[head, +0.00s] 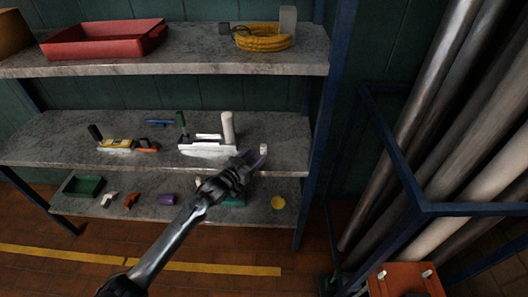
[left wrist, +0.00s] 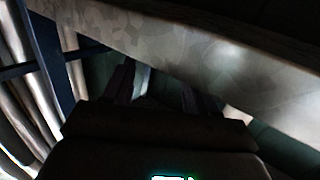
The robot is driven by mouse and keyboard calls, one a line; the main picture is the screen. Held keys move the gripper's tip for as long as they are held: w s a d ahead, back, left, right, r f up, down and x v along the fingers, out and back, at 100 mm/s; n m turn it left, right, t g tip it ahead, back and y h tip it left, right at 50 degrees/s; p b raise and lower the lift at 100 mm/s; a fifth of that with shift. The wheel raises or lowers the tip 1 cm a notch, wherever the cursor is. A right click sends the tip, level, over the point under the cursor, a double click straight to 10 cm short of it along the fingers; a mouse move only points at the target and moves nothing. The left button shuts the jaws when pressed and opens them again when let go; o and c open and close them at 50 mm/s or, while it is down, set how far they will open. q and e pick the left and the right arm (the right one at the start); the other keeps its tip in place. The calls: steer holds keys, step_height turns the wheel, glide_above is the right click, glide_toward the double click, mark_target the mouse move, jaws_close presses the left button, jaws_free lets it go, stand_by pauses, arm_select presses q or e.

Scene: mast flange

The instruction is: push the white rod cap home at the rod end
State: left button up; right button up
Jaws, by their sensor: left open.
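A small white piece (head: 263,149), which may be the rod cap, shows just beyond my left gripper's fingertips at the right end of the middle shelf. I cannot tell whether it touches the fingers or what it sits on. My left gripper (head: 254,159) is open, in front of that shelf's edge. In the left wrist view, the two dark fingers (left wrist: 157,90) stand apart under the pale shelf edge, with a pale patch between them too dim to name. A white upright cylinder (head: 228,128) stands at the white fixture (head: 207,149), left of the gripper. My right gripper is not in view.
The middle shelf (head: 50,140) also holds a yellow item (head: 116,144) and small tools. Below are a green tray (head: 83,186), a purple piece (head: 167,199) and a yellow cup (head: 278,203). A blue rack (head: 400,160) with long pipes stands right.

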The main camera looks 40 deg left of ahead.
mark_target(261, 149)
arm_select(q)
steer(key=shift+w+r, duration=0.1)
steer(key=shift+w, duration=0.75)
steer(key=shift+w+f+b, duration=0.15)
steer(key=shift+f+b, duration=0.1)
steer(key=shift+b, duration=0.3)
steer(key=shift+w+r+b, duration=0.1)
steer(key=shift+w+b, duration=1.15)
steer(key=shift+w, duration=1.05)
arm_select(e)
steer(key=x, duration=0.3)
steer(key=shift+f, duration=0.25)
arm_select(q)
steer(key=shift+s, duration=0.1)
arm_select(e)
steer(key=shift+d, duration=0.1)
arm_select(q)
steer(key=c, duration=1)
steer(key=shift+c, duration=0.2)
steer(key=shift+r, duration=0.1)
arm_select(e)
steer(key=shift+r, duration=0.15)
